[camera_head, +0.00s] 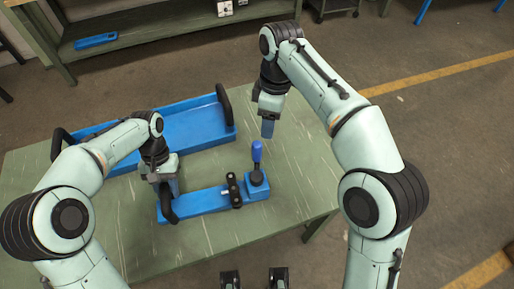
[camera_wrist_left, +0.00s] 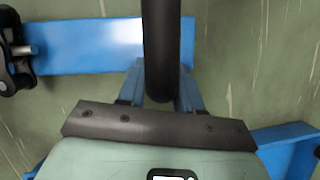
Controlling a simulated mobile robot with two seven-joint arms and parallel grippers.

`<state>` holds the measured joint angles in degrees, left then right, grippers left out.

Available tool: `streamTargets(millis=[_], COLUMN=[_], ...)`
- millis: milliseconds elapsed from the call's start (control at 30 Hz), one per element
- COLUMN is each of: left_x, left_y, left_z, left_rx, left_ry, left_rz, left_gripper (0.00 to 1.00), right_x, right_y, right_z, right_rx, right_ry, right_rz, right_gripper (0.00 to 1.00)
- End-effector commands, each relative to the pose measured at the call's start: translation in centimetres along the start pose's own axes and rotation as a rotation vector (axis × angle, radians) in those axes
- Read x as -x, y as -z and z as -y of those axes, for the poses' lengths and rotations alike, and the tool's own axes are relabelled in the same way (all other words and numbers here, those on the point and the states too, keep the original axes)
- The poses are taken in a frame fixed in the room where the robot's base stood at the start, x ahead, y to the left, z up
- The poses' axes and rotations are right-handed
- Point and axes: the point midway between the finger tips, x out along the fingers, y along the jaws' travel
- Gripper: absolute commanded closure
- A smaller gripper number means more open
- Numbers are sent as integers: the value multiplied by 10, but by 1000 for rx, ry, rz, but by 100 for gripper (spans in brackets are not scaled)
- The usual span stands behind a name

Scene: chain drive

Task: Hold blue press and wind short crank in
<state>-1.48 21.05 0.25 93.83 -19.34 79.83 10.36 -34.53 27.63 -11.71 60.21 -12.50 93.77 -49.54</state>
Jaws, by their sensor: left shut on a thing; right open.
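The blue press (camera_head: 205,201) lies on the green table, with a black upright handle at its left end. My left gripper (camera_head: 168,188) is shut on that black handle (camera_wrist_left: 160,50); the blue body of the press (camera_wrist_left: 90,46) also shows in the left wrist view. At the press's right end is the short crank (camera_head: 257,178), a black round hub with a blue upright grip (camera_head: 257,152). My right gripper (camera_head: 268,128) is open and empty, above and slightly behind the blue grip, apart from it in the picture.
A black two-knobbed part (camera_head: 234,190) stands on the press beside the crank. A large blue tray (camera_head: 195,115) with black end handles lies behind on the table (camera_head: 290,180). The table right of the crank is clear. A bench with a blue item (camera_head: 96,41) stands further back.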

Motion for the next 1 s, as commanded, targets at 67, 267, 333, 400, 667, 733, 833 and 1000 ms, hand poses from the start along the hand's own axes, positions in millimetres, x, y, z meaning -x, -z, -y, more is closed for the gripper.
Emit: streamTargets(millis=[67, 267, 333, 400, 667, 733, 833, 1000], left_x=[0, 0, 0, 0, 0, 0, 0, 0], left_y=[0, 0, 0, 0, 0, 0, 0, 0], left_z=[0, 0, 0, 0, 1, 1, 1, 1], left_rx=[-2, -2, -2, -2, -1, -1, -1, -1], left_ry=[1, 1, 1, 1, 2, 2, 2, 2], left_rz=[0, 0, 0, 0, 0, 0, 0, 0], left_gripper=[100, 100, 100, 100, 100, 100, 100, 100], right_x=[7, 17, 19, 18, -16, -31, -51, -80], right_y=[11, 24, 26, 27, 25, 25, 24, 24], right_z=[12, 29, 32, 34, 32, 31, 29, 26], right_rx=[-99, -295, -331, -351, -360, -359, -360, -359], right_ry=[-25, -70, -78, -82, -80, -81, -81, -82], right_rz=[10, 18, 18, 18, 23, 22, 22, 20], right_gripper=[45, 45, 45, 45, 45, 45, 45, 45])
